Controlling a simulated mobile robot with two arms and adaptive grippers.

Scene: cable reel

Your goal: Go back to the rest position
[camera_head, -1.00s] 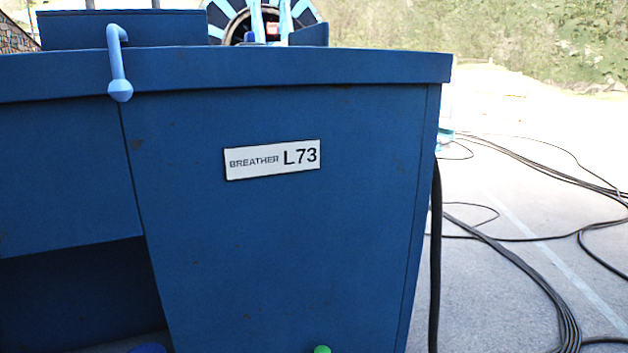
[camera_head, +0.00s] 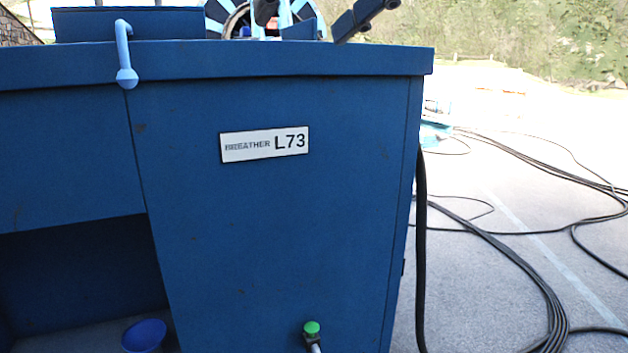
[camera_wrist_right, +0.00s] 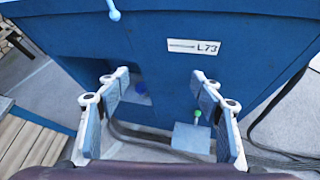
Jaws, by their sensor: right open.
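My right gripper (camera_head: 340,25) shows only in part, as dark pieces at the top edge of the head view, in front of the top of the blue cabinet (camera_head: 265,230). In the right wrist view its two fingers (camera_wrist_right: 161,95) stand wide apart with nothing between their pads. The cabinet front, with a white label "BREATHER L73" (camera_head: 264,144), lies beyond them. My left gripper is in neither view.
A green-topped knob (camera_head: 312,328) is low on the cabinet front, and a blue round cup-like part (camera_head: 144,335) is in the recess. A light-blue hooked handle (camera_head: 124,55) hangs at upper left. Black cables (camera_head: 510,265) lie on the ground at right. Wooden planks (camera_wrist_right: 30,140) are at left.

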